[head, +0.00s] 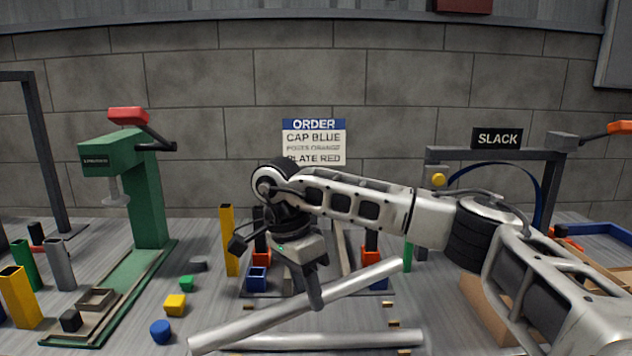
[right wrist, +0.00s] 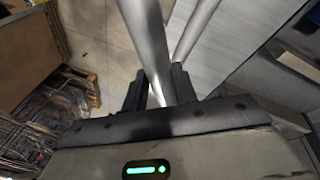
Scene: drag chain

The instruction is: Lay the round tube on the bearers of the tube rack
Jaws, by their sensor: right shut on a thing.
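My right gripper (head: 316,297) is shut on a grey metal round tube (head: 240,325). In the head view the tube slants, its left end low near the front and its right end higher. In the right wrist view the same tube (right wrist: 148,40) runs between the fingers (right wrist: 160,82). A second grey tube (head: 350,340) lies nearly level below it; their left parts overlap in the picture. I cannot tell which small parts are the rack's bearers. My left gripper is out of view.
A green press (head: 148,200) stands at left. Yellow (head: 175,304), blue (head: 161,331) and green (head: 187,283) pieces lie near it. Small brass-coloured pieces (head: 390,307) lie around the second tube. An order sign (head: 314,140) is behind. A SLACK frame (head: 497,139) stands at right.

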